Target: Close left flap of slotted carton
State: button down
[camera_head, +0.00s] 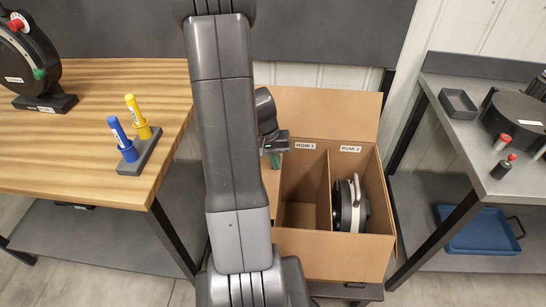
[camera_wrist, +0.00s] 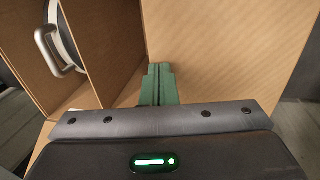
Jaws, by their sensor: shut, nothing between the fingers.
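The brown slotted carton (camera_head: 340,255) stands open in the gap between the two benches, with compartments labelled ROW 1 and ROW 2. A cardboard panel that seems to be its left flap (camera_head: 270,185) shows beside my arm, which hides most of it; its angle is unclear. In the wrist view this panel (camera_wrist: 225,50) fills the right side. My gripper (camera_head: 275,160), with green fingers, is at the carton's left side. In the wrist view its shut, empty fingers (camera_wrist: 158,85) lie against or just above the cardboard; contact cannot be told.
A seed meter (camera_head: 352,204) with a silver handle stands in ROW 2; ROW 1 looks empty. The back flap (camera_head: 330,112) stands up. The wooden bench (camera_head: 90,170) is left, the grey bench (camera_head: 450,110) right. A blue tray (camera_head: 480,235) lies on the right lower shelf.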

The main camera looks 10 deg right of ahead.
jog(key=shift+t+y, duration=0.3)
jog(key=shift+y, duration=0.3)
jog(key=f, duration=0.2)
jog(key=d+f+b, duration=0.1)
jog(key=f, duration=0.1)
jog(key=shift+b, duration=0.3)
jog(key=shift+s, duration=0.2)
jog(key=shift+r, duration=0.1)
jog(key=shift+w+r+p, duration=0.1)
jog(key=shift+r+p, duration=0.75)
jog(key=shift+r, duration=0.25)
notch_tip(320, 180, up, 13)
jog(key=p, duration=0.2)
jog(key=shift+p, duration=0.4)
notch_tip(320, 180, down, 15)
jog(key=b, duration=0.4)
